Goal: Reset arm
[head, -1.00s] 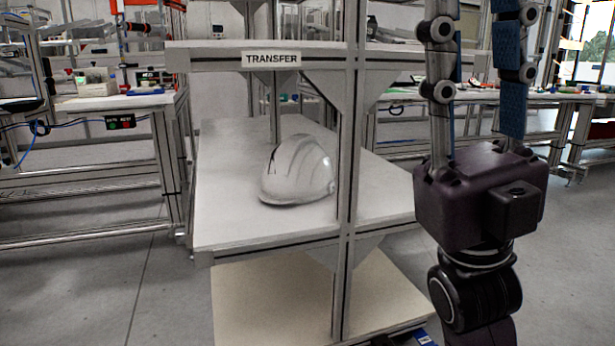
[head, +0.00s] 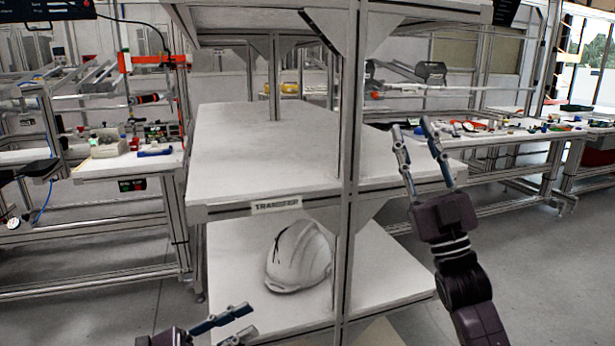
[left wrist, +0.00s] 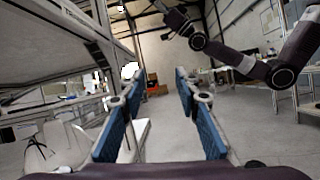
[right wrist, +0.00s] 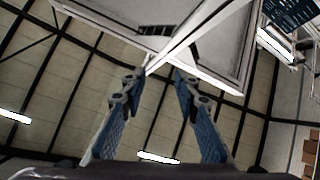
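A white helmet shell (head: 300,257) rests on the shelf below the TRANSFER label (head: 276,205); part of a white shell also shows at the lower left of the left wrist view (left wrist: 50,147). My left gripper (head: 248,322) is at the bottom of the head view, in front of the rack and left of the shell. Its fingers are apart with nothing between them. My right gripper (head: 412,128) points up, right of the rack's front post. Its fingers are apart and empty, also in the right wrist view (right wrist: 156,82).
The rack's front post (head: 348,190) stands between my two grippers in the head view. The shelf above the shell (head: 260,150) is bare. A workbench with small items (head: 130,160) is at left, and another cluttered bench (head: 500,135) is behind at right. Grey floor lies between.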

